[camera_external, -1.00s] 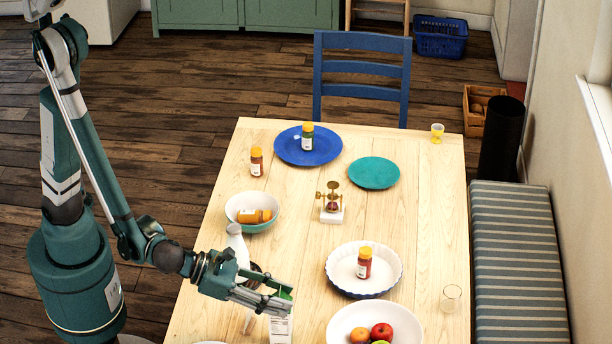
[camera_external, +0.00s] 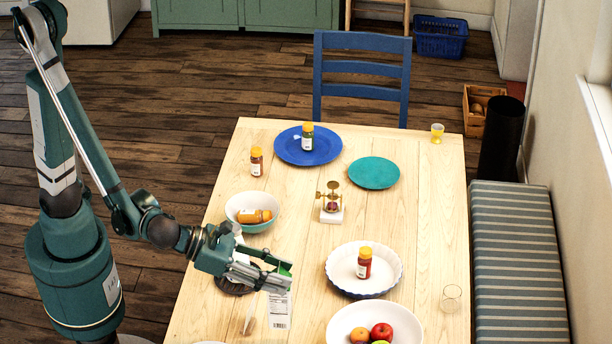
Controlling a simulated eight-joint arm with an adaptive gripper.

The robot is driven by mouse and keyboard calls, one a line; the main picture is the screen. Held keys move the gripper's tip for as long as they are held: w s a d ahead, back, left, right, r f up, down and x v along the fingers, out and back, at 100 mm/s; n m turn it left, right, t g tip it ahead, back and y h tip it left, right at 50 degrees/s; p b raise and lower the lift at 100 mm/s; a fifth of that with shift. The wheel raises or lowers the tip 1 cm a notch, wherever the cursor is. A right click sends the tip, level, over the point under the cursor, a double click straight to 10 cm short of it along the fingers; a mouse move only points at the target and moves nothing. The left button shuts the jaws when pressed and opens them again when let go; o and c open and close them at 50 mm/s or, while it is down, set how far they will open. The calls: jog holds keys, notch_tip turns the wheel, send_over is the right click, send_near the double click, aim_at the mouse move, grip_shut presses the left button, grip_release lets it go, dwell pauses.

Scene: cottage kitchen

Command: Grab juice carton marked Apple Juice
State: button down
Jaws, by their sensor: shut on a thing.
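A juice carton (camera_external: 280,311) with a white side and a printed panel is at the lower middle of the table. The name on it is too small to read. My gripper (camera_external: 278,279) is shut on the upper part of the carton, with a strip of green showing at the fingers. The carton hangs below the fingers and looks raised off the table, though its exact height is hard to tell.
A fruit bowl (camera_external: 339,324) and a fluted white dish (camera_external: 335,264) holding a red jar (camera_external: 364,263) stand right of the carton. A bowl (camera_external: 236,201) with a fallen jar (camera_external: 254,216) is behind my wrist. A glass (camera_external: 451,298) stands near the right edge.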

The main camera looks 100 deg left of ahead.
jog(key=shift+r, duration=0.6)
jog(key=shift+w+a, duration=0.1)
dwell(0.3)
